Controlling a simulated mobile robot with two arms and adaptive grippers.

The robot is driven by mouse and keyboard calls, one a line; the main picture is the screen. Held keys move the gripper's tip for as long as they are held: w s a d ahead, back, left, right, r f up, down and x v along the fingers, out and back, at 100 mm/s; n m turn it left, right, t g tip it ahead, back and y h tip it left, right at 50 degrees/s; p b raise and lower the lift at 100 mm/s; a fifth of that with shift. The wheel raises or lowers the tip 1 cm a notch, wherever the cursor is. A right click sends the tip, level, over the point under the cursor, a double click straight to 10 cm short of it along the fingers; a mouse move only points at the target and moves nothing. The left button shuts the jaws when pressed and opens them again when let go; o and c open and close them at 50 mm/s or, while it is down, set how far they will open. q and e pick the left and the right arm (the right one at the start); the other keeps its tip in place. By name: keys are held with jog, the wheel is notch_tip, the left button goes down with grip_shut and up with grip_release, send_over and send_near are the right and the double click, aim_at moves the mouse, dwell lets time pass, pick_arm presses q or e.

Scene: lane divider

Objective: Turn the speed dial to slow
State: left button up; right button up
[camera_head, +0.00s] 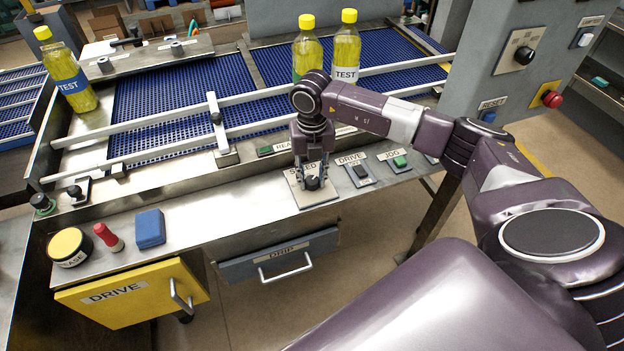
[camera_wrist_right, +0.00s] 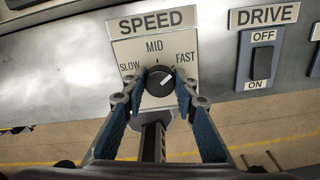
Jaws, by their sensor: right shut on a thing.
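The speed dial is a round black knob (camera_wrist_right: 160,80) on a pale plate labelled SPEED (camera_wrist_right: 152,22), with SLOW at left, MID at top and FAST at right. Its white pointer mark slants up and right, toward FAST. My right gripper (camera_wrist_right: 159,84) is shut on the knob, one blue-padded finger on each side. In the head view my right gripper (camera_head: 312,180) comes down over the SPEED plate (camera_head: 318,198) at the front of the metal ledge and covers part of it. My left gripper is not in view.
Right of the dial are a DRIVE rocker switch (camera_wrist_right: 262,63) and a green JOG button (camera_head: 400,161). Yellow TEST bottles (camera_head: 346,50) stand by the blue conveyor (camera_head: 180,100).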

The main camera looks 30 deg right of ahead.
aim_at(312, 180)
jog(key=n+b, duration=0.4)
jog(key=n, duration=0.1)
jog(key=shift+w+f, duration=0.1)
jog(key=shift+f, duration=0.05)
jog(key=n+b, duration=0.4)
jog(key=n, duration=0.2)
jog(key=shift+n+b, duration=0.3)
jog(key=shift+b, duration=0.1)
jog(key=n+b, duration=0.3)
jog(key=n, duration=0.3)
jog(key=shift+a, duration=0.1)
jog(key=n, duration=0.1)
jog(key=n+b, duration=0.1)
jog(key=n, duration=0.1)
jog(key=n+b, duration=0.1)
jog(key=n, duration=0.1)
jog(key=shift+r, duration=0.25)
jog(key=o, duration=1.1)
jog(key=shift+o, duration=0.2)
notch_tip(312, 180, up, 12)
